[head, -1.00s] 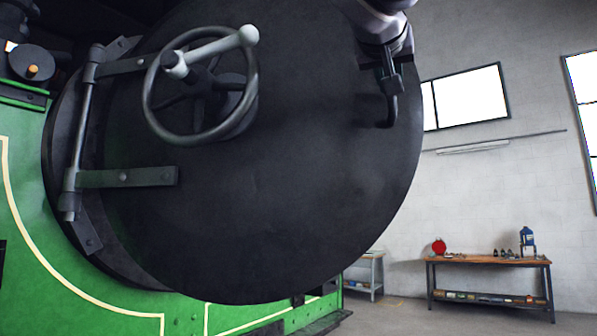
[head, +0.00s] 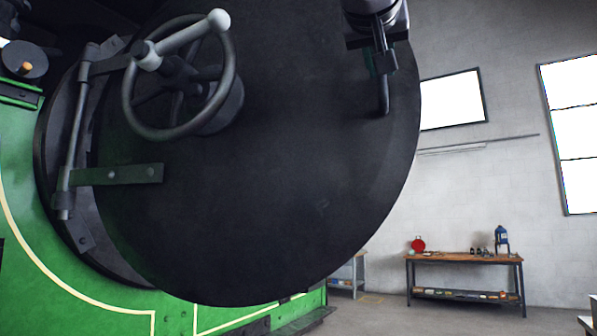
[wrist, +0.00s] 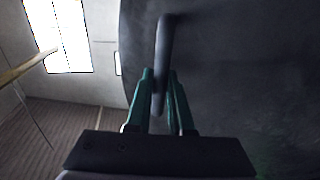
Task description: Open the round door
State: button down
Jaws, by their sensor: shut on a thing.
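A dark bar handle (head: 383,98) is near the door's upper right edge. My gripper (head: 380,62) is at that handle. In the wrist view my gripper's green fingers (wrist: 160,90) are shut on the handle (wrist: 164,45), one on each side. The gripper's upper part is cut off by the head view's top edge.
The green tram body (head: 60,270) is at the left. A wooden workbench (head: 465,258) with a red item and a blue tool stands by the white wall at the back right. Open floor lies between the door and bench.

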jog(key=shift+r, duration=0.1)
jog(key=c, duration=0.8)
grip_release()
jog(key=v, duration=1.1)
jog(key=shift+a, duration=0.2)
